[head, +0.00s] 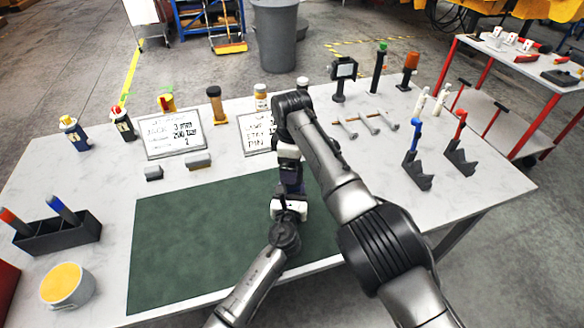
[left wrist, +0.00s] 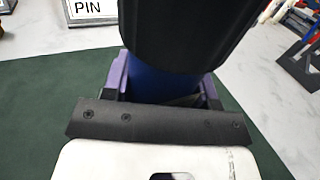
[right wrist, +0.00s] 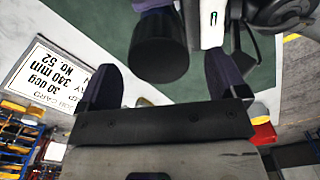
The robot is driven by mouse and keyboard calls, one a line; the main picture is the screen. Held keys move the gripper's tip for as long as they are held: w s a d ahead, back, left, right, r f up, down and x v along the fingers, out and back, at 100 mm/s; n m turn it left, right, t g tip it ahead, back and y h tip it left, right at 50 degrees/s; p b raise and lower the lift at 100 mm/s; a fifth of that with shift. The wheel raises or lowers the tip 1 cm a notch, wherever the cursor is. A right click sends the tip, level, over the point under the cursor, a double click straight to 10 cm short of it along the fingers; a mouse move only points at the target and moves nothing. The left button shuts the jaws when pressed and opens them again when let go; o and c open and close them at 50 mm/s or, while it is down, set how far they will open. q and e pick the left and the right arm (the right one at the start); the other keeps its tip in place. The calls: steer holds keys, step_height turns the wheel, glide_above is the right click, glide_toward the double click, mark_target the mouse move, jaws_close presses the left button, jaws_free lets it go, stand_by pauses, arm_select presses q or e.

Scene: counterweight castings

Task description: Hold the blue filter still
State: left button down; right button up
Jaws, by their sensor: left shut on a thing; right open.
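The blue filter (left wrist: 155,82) has a blue body and a wide black end (left wrist: 185,35). In the left wrist view its body is between the purple fingers of my left gripper (left wrist: 165,90), which is shut on it. In the head view, my left gripper (head: 290,190) is above the green mat, and my arms largely hide the filter. My right gripper (right wrist: 163,85) is open, with its dark fingers apart and nothing between them. The filter's black end (right wrist: 160,47) is just beyond those fingers in the right wrist view. I cannot tell whether they touch.
The green mat (head: 190,240) is clear on its left. Two white cards (head: 173,133) and several bottles stand behind it. A dark rack (head: 60,237) and a cup (head: 67,287) stand at left. Dark stands (head: 417,175) with blue and red tools are at right.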

steer(key=shift+r, duration=0.15)
steer(key=shift+c, duration=0.5)
steer(key=shift+m+y, duration=0.3)
steer(key=shift+y, duration=0.1)
steer(key=r, duration=0.2)
steer(key=a+r, duration=0.1)
steer(key=r, duration=0.1)
steer(key=shift+w+a, duration=0.15)
steer(key=shift+a, duration=0.05)
steer(key=m, duration=0.3)
steer(key=d+m, duration=0.1)
steer(key=shift+f+h, duration=0.3)
steer(key=m, duration=0.3)
steer(key=shift+d+m, duration=0.15)
steer(key=shift+m, duration=0.15)
glide_above(292, 193)
steer(key=w, duration=0.2)
steer(key=shift+w+f, duration=0.2)
steer(key=shift+f, duration=3.85)
steer(key=shift+c, duration=0.3)
